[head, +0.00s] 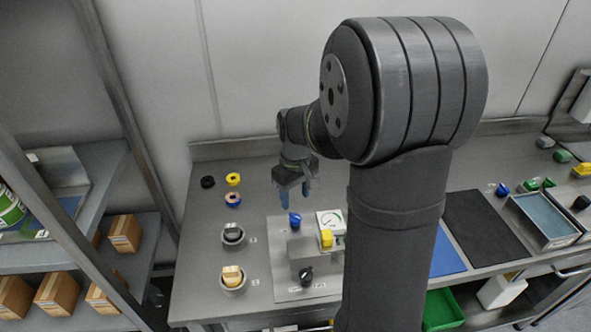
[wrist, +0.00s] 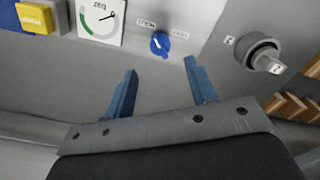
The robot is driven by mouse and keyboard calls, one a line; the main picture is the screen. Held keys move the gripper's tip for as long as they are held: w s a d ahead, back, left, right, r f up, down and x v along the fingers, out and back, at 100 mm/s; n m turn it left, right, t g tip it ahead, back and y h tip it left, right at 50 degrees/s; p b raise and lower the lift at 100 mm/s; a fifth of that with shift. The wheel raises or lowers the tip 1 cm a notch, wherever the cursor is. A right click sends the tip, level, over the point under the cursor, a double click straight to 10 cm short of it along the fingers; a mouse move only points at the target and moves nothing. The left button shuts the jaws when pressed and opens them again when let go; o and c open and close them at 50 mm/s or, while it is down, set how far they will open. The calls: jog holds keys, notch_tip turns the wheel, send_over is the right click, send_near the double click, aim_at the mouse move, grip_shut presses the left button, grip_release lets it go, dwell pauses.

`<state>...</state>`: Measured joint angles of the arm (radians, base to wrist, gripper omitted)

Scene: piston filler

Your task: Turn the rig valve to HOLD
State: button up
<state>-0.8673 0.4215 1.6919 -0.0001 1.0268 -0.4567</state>
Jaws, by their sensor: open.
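A blue knob (head: 295,219) sits on the grey rig plate (head: 283,258), near its back edge. In the wrist view the blue knob (wrist: 159,43) has a pale pointer mark and two small labels beside it, too small and tilted to read surely. My gripper (head: 295,197) is above and behind the knob. In the wrist view my gripper (wrist: 160,66) is open and empty, with its blue fingers apart and the knob just beyond the tips in the picture. A black knob (head: 306,275) with small labels is at the plate's front. I cannot tell which knob is the rig valve.
A dial gauge (head: 331,221) and a yellow block (head: 326,239) stand right of the blue knob. Left of the plate are two round holders, one with a grey insert (head: 232,234), one with a tan insert (head: 232,274). Loose rings (head: 233,179) lie behind them.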

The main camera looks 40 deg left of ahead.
notch_tip(320, 180, up, 9)
send_over(295, 218)
dwell(0.7)
notch_tip(295, 218, down, 17)
jog(key=shift+d+f, duration=0.1)
jog(key=shift+f, duration=0.1)
dwell(0.4)
jog(key=shift+r, duration=0.1)
